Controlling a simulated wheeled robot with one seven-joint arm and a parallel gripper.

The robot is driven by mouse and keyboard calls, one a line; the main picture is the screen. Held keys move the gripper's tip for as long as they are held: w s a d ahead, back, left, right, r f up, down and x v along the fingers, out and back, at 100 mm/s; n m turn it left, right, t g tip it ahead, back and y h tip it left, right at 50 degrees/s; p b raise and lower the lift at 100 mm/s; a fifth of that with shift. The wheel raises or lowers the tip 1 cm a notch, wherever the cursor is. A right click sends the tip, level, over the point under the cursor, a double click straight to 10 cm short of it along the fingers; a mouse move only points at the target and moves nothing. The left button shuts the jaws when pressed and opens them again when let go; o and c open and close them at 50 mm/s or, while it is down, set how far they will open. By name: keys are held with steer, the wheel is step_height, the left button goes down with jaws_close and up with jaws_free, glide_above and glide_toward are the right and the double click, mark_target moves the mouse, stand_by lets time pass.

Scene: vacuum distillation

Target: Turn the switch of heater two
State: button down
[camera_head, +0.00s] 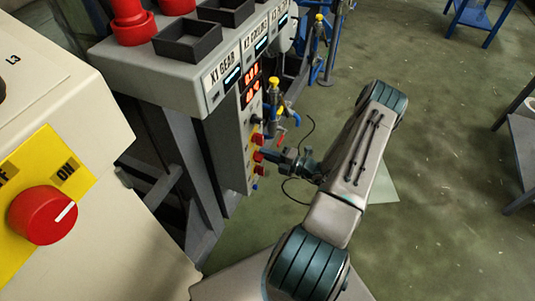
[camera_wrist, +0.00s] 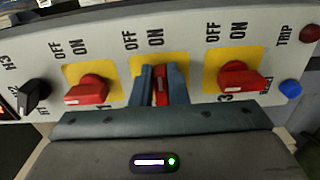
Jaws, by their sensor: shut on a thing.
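The control panel (camera_wrist: 205,88) fills the upper wrist view, with a row of three red switches on yellow plates marked OFF and ON. My gripper (camera_wrist: 161,84) is shut on the middle red switch (camera_wrist: 161,92), one finger on each side. That switch stands upright in the picture, while the left red switch (camera_wrist: 88,90) and the right red switch (camera_wrist: 241,77) lie nearly sideways. A "3" shows beside the right switch; the middle switch's number is hidden. In the head view my gripper (camera_head: 281,158) reaches the panel's side from the right.
A black knob (camera_wrist: 33,95) is at the panel's left, and a blue button (camera_wrist: 290,88) and a red light (camera_wrist: 309,34) at its right. A large red switch (camera_head: 42,215) on a cream cabinet is in the near left. Yellow-topped valves (camera_head: 274,88) stand behind my gripper.

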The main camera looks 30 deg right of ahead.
steer(key=c, duration=1.4)
jaws_free()
steer(key=shift+w, duration=0.1)
steer(key=shift+c, duration=0.2)
steer(key=v, duration=1.4)
